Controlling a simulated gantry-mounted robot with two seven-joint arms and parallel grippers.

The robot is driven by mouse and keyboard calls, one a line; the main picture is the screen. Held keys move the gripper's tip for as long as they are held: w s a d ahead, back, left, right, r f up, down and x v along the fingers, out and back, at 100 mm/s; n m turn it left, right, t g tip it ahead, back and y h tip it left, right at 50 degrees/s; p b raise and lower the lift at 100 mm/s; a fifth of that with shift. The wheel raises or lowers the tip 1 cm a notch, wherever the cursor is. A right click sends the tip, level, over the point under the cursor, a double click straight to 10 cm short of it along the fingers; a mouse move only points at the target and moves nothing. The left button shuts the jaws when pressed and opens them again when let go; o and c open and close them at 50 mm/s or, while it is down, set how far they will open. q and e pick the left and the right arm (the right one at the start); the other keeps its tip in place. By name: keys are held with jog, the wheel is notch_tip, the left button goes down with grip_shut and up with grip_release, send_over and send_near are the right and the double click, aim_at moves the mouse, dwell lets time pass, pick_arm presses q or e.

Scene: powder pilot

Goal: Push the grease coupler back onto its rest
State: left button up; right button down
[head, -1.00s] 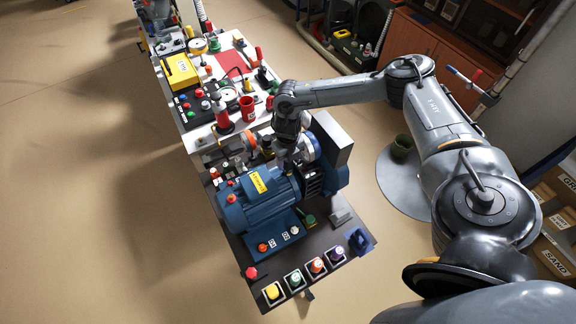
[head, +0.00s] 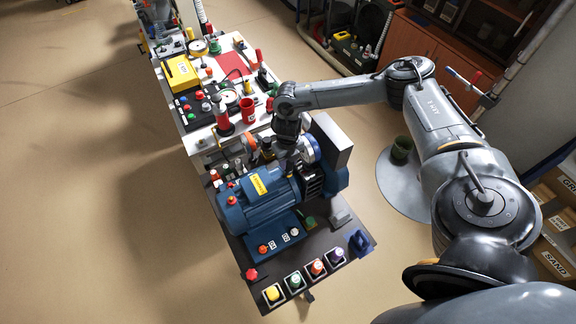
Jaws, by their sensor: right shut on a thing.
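My right gripper (head: 284,160) reaches over the bench from the right and points down just behind the blue motor (head: 256,198). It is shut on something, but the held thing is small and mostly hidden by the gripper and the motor. I cannot make out the grease coupler or its rest for certain. My left gripper is not in view.
The blue motor with a yellow label stands on a dark bench plate (head: 312,247). Several colored caps in square holders line its front edge. A red cup (head: 247,111) and a yellow box (head: 181,72) stand on the white table behind. Open floor lies left.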

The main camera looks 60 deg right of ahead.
jog(key=shift+r+p, duration=1.7)
jog(key=shift+r, duration=0.5)
jog(key=shift+d, duration=0.1)
